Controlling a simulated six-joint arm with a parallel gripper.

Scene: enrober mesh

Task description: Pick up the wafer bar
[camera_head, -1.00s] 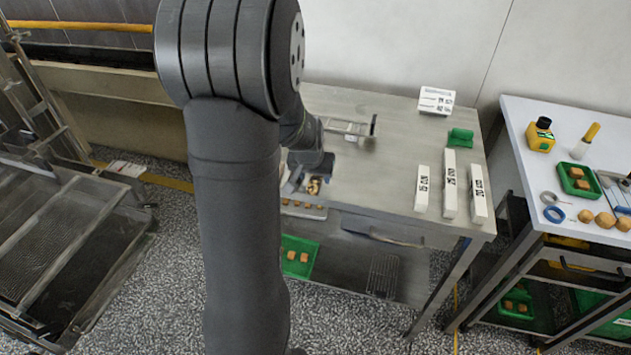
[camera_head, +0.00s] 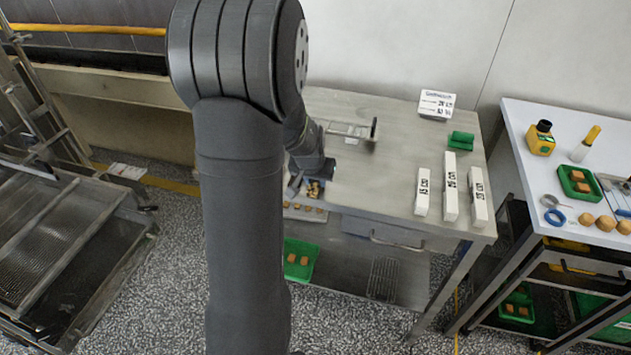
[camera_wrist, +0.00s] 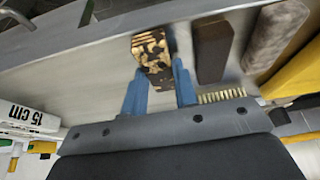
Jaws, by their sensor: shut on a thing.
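The wafer bar (camera_wrist: 153,52) is a small block, mottled black and tan, with a layered tan end. In the wrist view it sits between the two blue fingers of my gripper (camera_wrist: 160,76), which is shut on it. In the head view my gripper (camera_head: 304,186) is over the front left of the steel table, partly hidden behind my arm. The wafer bar (camera_head: 315,189) shows there as a small mottled patch by the fingers. I cannot tell whether it touches the table.
In the wrist view a dark brown bar (camera_wrist: 213,50), a grey bar (camera_wrist: 276,36) and brush bristles (camera_wrist: 222,96) are right of the wafer bar. White length blocks (camera_head: 450,187) stand on the table's right. The table (camera_head: 375,185) is clear between.

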